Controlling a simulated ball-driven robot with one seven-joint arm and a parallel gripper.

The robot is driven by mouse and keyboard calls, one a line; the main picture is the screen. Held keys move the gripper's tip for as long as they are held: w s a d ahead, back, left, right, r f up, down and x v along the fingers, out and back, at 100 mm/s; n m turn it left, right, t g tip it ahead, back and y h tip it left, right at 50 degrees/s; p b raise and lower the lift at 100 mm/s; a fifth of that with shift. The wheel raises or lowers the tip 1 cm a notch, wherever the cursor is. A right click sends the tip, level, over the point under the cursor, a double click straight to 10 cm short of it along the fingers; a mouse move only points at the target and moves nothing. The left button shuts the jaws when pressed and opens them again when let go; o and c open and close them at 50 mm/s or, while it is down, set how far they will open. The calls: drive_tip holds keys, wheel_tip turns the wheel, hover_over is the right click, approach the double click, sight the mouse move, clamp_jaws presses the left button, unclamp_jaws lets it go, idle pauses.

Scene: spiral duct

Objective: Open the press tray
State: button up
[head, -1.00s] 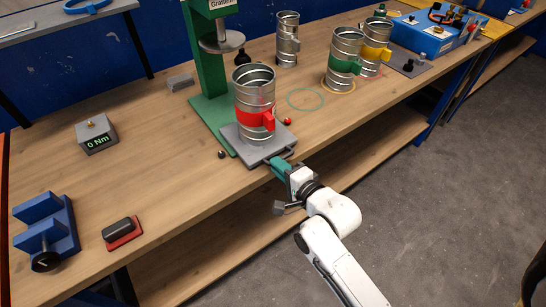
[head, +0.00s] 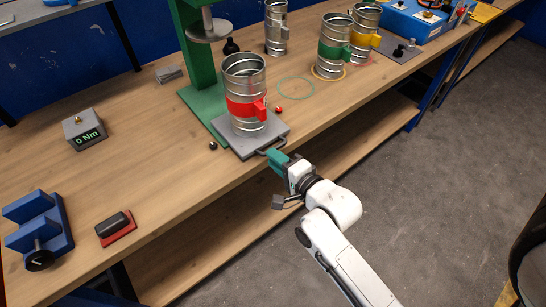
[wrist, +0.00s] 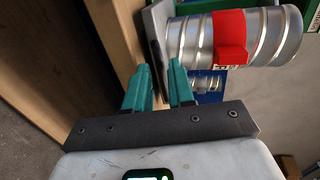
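The press tray (head: 272,137) is a grey plate at the foot of the green press (head: 193,60), with a dark bar handle (head: 272,149) on its front edge. A ribbed metal duct with a red clamp (head: 244,92) stands upright on it. My gripper (head: 276,158), with teal fingers, is just in front of the handle at the bench edge. In the wrist view my gripper (wrist: 160,82) shows a gap between its fingers, and the tray (wrist: 156,20) edge and dark handle lie just beyond the tips. I cannot tell whether they touch the handle.
Ducts with green (head: 333,48) and yellow (head: 365,28) clamps stand at the back right. A small black ball (head: 213,146) and a red ball (head: 278,109) are near the tray. A torque display (head: 84,131) and a blue fixture (head: 38,230) are at left. The floor in front is clear.

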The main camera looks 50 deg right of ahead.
drive_tip(key=b+v, duration=0.1)
drive_tip(key=v, duration=0.8)
idle(0.4)
drive_tip(key=a+f+n+g+y, duration=0.35)
drive_tip(key=f+n+g, duration=0.25)
drive_tip(key=f+n, duration=0.3)
drive_tip(key=s+a+f+n+g, duration=0.3)
drive_tip(key=s+n+g, duration=0.5)
drive_tip(key=n, duration=0.3)
drive_tip(key=shift+a+f+n, duration=0.25)
drive_tip(key=shift+a+n, duration=0.05)
drive_tip(key=shift+a, duration=0.1)
drive_tip(key=shift+y, duration=0.25)
idle(0.7)
